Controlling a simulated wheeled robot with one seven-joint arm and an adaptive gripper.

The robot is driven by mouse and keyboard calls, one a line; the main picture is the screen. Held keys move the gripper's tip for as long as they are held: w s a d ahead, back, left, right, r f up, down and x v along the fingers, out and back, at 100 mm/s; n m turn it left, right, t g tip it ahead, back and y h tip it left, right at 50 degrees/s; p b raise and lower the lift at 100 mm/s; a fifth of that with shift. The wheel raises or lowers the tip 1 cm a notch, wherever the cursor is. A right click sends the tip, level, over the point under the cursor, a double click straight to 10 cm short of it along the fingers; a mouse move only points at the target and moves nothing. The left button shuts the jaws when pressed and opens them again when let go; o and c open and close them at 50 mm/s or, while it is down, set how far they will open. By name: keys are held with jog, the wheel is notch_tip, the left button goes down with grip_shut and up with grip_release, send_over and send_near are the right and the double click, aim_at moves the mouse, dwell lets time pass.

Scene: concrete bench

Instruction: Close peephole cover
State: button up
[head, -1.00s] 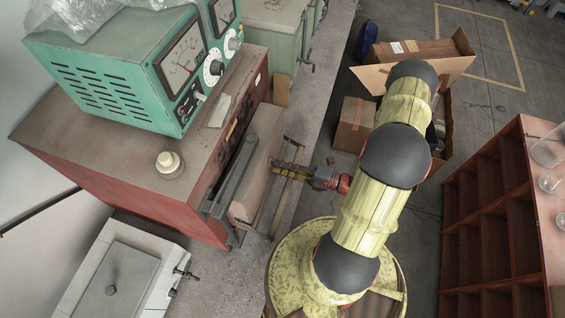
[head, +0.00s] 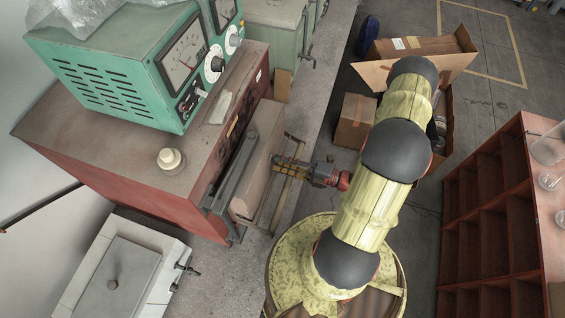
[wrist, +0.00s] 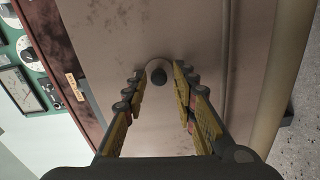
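The red furnace (head: 130,190) has a pale door (head: 262,150) on its front. In the wrist view the pale door face (wrist: 215,50) fills the middle. My gripper (wrist: 159,72) is open, with one fingertip on each side of this small part. I see a gap on both sides; contact is not clear. In the head view my gripper (head: 277,161) is at the door's front, where the cover cannot be made out.
A metal bar frame (head: 284,185) stands out in front of the door, close to my gripper. A teal meter box (head: 120,75) and a pale knob (head: 170,160) are on the furnace top. Cardboard boxes (head: 355,120) and a red shelf (head: 490,220) stand to the right.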

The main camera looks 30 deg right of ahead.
jog(key=shift+o, duration=0.5)
jog(key=v, duration=1.2)
dwell(0.4)
